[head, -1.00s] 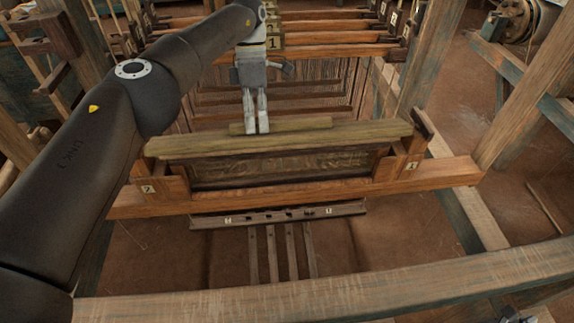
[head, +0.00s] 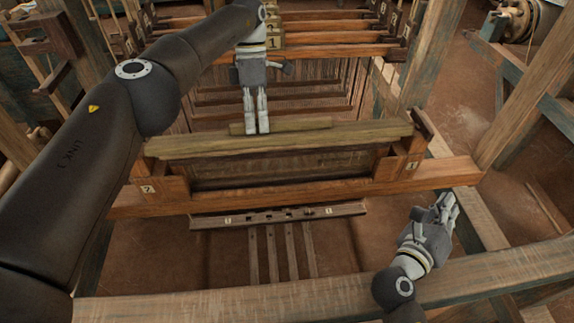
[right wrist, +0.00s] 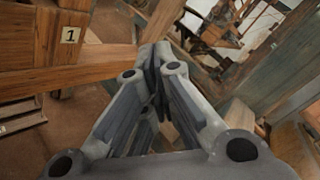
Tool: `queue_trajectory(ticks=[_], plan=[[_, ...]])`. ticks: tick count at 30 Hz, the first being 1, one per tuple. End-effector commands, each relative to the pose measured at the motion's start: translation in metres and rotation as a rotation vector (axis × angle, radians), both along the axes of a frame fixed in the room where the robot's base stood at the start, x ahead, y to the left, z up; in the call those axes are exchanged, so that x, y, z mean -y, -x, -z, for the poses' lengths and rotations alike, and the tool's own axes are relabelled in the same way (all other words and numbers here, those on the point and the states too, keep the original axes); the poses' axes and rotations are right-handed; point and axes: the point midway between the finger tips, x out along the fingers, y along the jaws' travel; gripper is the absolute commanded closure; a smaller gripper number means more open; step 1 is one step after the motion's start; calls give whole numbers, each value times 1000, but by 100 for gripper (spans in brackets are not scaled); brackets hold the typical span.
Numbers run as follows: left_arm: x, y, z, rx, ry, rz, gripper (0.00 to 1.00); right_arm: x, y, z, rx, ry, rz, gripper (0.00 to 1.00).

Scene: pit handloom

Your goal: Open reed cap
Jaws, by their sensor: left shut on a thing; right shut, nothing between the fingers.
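The reed cap (head: 345,137) is a long yellow-green wooden bar with a raised strip along its back edge. It lies across the top of the reed frame in the head view. My left gripper (head: 257,130) points down at the middle of the cap and is shut on its raised strip. The dark reed panel (head: 285,168) sits below the cap. My right gripper (head: 450,200) is shut and empty, to the lower right of the cap and apart from it. Its closed fingers also fill the middle of the right wrist view (right wrist: 160,55).
The reed frame's end blocks carry labels 2 (head: 150,187) and 1 (head: 410,165). A wide wooden beam (head: 200,303) crosses the front. Heddle shafts (head: 330,48) stand behind the cap. A slanting post (head: 525,95) rises at the right.

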Motion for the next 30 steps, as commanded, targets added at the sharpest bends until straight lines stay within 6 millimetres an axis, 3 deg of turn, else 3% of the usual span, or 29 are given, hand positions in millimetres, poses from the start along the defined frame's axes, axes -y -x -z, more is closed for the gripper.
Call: queue_trajectory(ticks=[1, 4, 9, 12, 15, 18, 22, 30], plan=[[1, 0, 0, 0, 2, 0, 100, -32, -11, 0, 27, -70, -84, 100], [1, 0, 0, 0, 2, 0, 100, -97, -25, 1, 65, -216, -246, 100], [1, 0, 0, 0, 2, 1, 100, -203, -28, -1, 97, -460, -503, 100], [1, 0, 0, 0, 2, 1, 100, -254, -20, -3, 96, -582, -622, 100], [1, 0, 0, 0, 2, 1, 100, -290, -10, -4, 88, -672, -706, 100], [0, 0, 0, 0, 2, 1, 100, -312, -3, -5, 80, -730, -756, 100], [0, 0, 0, 0, 2, 1, 100, -324, -3, -5, 76, -762, -783, 100], [0, 0, 0, 0, 1, 1, 100, -333, -45, 0, 77, -762, -783, 100]])
